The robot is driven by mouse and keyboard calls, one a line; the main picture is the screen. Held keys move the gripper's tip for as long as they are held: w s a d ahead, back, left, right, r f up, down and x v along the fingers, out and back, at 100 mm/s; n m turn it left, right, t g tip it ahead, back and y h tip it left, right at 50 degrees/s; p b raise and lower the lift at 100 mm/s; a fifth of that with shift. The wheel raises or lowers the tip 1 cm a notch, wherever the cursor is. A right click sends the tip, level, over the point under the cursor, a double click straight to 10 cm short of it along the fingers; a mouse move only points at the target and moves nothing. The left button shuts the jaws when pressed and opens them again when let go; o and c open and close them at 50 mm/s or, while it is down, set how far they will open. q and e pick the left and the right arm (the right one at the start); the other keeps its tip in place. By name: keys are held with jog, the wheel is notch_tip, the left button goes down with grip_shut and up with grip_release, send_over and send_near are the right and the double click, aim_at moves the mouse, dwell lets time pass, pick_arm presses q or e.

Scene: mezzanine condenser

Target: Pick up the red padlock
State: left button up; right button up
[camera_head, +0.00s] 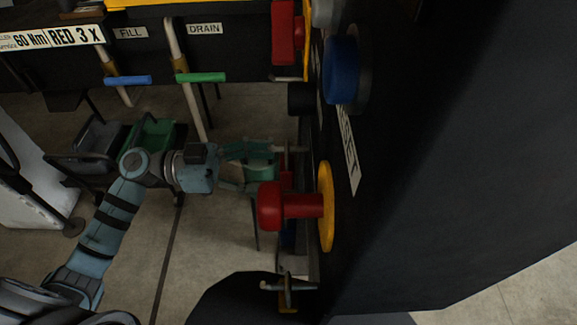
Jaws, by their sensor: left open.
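A small red body that looks like the red padlock (286,180) hangs at the left edge of the black panel, just behind the big red knob. Only part of it shows; the knob and panel edge hide the rest. My left gripper (266,165) comes in from the left and is open, its fingers pointing right toward the red body. The fingertips are very close to it; I cannot tell whether they touch. My right gripper is not in view.
A red knob (270,206) on a yellow disc (326,207) sticks out from the panel (420,160) in front of the fingers. A blue button (342,70) sits above. A blue handle (127,80) and a green handle (201,77) are at the upper left. Floor shows below.

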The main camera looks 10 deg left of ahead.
aim_at(284, 163)
pick_arm(q)
jog(key=x, duration=0.4)
jog(key=shift+w+d+r, duration=0.1)
jog(key=shift+d, duration=0.1)
jog(key=shift+w+d, duration=0.15)
jog(key=shift+d, duration=0.2)
jog(key=shift+a, duration=0.1)
jog(key=c, duration=1.3)
jog(key=shift+c, duration=0.2)
jog(key=shift+r, duration=0.15)
jog(key=shift+r+p, duration=0.35)
jog(key=shift+r, duration=0.2)
jog(key=b+v, duration=0.1)
jog(key=v, duration=1.7)
